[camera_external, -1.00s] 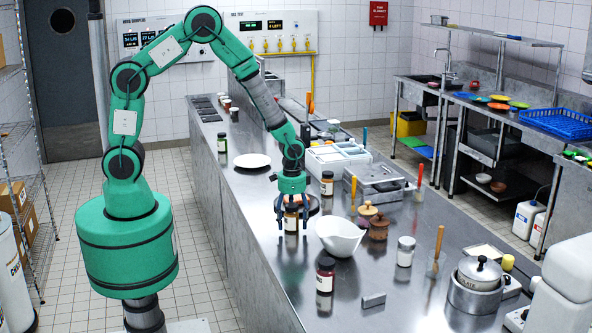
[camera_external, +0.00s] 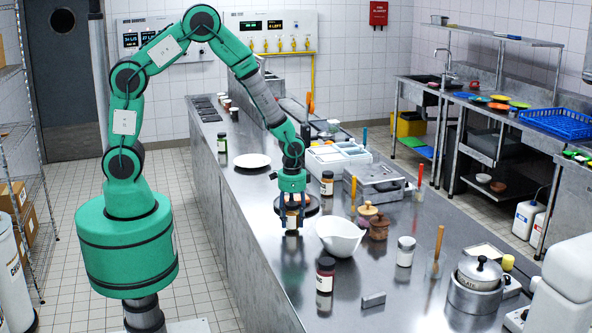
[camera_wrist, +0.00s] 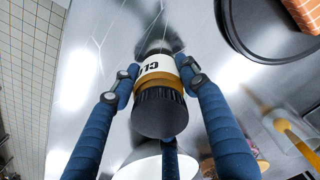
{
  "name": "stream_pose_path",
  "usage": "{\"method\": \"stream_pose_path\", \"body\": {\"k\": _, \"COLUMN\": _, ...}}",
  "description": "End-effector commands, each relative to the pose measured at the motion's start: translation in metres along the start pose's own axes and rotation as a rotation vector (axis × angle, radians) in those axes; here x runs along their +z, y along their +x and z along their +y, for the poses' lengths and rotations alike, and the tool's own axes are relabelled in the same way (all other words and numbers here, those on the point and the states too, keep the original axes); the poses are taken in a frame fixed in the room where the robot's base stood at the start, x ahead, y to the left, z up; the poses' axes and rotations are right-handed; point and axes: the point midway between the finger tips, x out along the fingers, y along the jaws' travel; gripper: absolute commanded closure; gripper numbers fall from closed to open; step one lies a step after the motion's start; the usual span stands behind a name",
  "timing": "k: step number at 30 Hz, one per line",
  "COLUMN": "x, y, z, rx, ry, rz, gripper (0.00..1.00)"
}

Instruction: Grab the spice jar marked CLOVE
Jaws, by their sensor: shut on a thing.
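The spice jar (camera_wrist: 160,95) is in the middle of the wrist view. It has a black ridged lid, an orange-brown body and a white label on which the letters "CL" show; the rest of the label is turned out of sight. My gripper (camera_wrist: 158,85) is shut on this jar, its blue fingers on both sides of it. In the outside view my gripper (camera_external: 292,222) points down over the steel counter with the jar (camera_external: 292,219) between its fingers, mostly covered by them. I cannot tell whether the jar's base touches the counter.
A white bowl (camera_external: 340,238) stands close to the right of my gripper. A dark round pan (camera_external: 314,203) is just behind it. Other jars (camera_external: 326,274) (camera_external: 405,252) (camera_external: 327,184) stand around, and a white plate (camera_external: 252,161) lies farther back. The counter's left edge is near.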

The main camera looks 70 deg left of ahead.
Motion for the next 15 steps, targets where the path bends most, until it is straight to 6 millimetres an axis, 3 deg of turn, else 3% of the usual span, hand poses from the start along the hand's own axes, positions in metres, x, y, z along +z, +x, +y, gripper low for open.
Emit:
{"method": "stream_pose_path", "body": {"k": 7, "x": -0.001, "y": -0.03, "z": 0.0, "rx": -0.001, "ry": 0.0, "rz": 0.003, "gripper": 0.9}}
{"method": "stream_pose_path", "body": {"k": 15, "x": 0.044, "y": -0.034, "z": 0.008, "rx": 0.0, "ry": 0.0, "rz": 0.001, "gripper": 0.9}}
